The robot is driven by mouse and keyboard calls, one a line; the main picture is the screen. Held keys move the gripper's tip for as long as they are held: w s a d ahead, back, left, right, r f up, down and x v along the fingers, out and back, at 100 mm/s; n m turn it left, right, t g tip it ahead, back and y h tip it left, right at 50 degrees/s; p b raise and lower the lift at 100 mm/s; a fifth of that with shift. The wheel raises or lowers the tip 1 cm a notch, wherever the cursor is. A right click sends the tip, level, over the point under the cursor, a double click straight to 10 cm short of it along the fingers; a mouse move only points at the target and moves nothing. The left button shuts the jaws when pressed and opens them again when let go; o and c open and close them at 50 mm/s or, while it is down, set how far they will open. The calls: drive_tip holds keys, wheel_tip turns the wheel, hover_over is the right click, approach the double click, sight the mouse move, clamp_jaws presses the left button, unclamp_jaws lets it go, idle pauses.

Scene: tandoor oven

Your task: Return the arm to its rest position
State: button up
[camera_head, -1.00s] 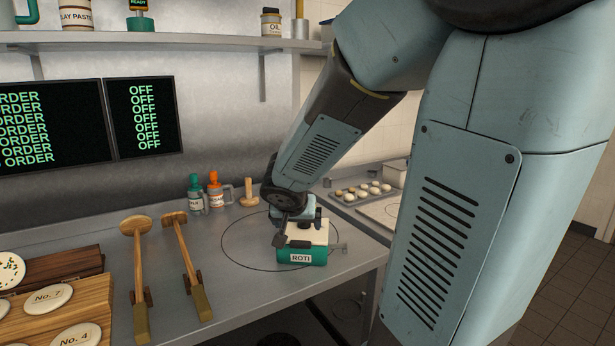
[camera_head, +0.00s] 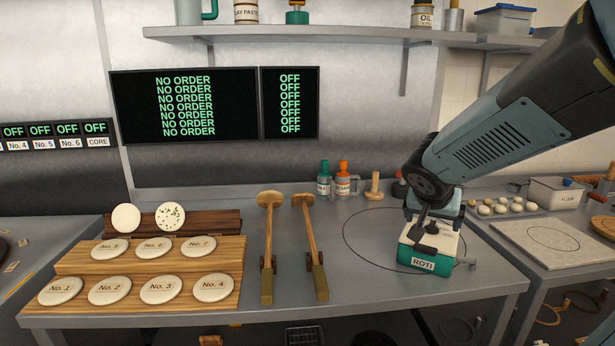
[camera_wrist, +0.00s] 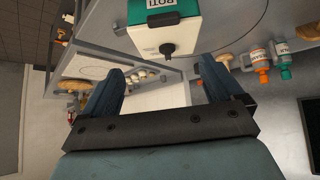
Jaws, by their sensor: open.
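My arm reaches in from the upper right of the head view. My gripper (camera_head: 428,236) is at the green and white ROTI box (camera_head: 424,263), overlapping its top in that view. The box stands on the counter inside a thin drawn circle. In the wrist view, my gripper (camera_wrist: 160,66) has its two dark fingers spread wide with nothing between them. The ROTI box (camera_wrist: 163,30) lies beyond the fingertips there, with a dark knob facing me. I cannot tell whether a finger touches the box.
Two wooden-handled tools (camera_head: 268,240) lie left of the box. Numbered discs sit on a stepped wooden rack (camera_head: 228,245). Bottles (camera_head: 342,180) stand behind. A shelf (camera_head: 350,36) runs above. A pale board (camera_head: 540,242) and dough balls (camera_head: 500,207) are at right. Counter between tools and box is clear.

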drive_tip(key=s+a+r+n+y, duration=0.2)
drive_tip(key=s+a+r+n, duration=0.1)
drive_tip(key=s, duration=0.4)
drive_tip(key=s+a+r+n+y, duration=0.2)
drive_tip(key=s+a, duration=0.3)
drive_tip(key=s, duration=0.3)
drive_tip(key=shift+s+r+n+g+y, duration=0.2)
drive_tip(key=shift+r+n+g+y, duration=0.2)
drive_tip(key=shift+n, duration=0.4)
idle(1.0)
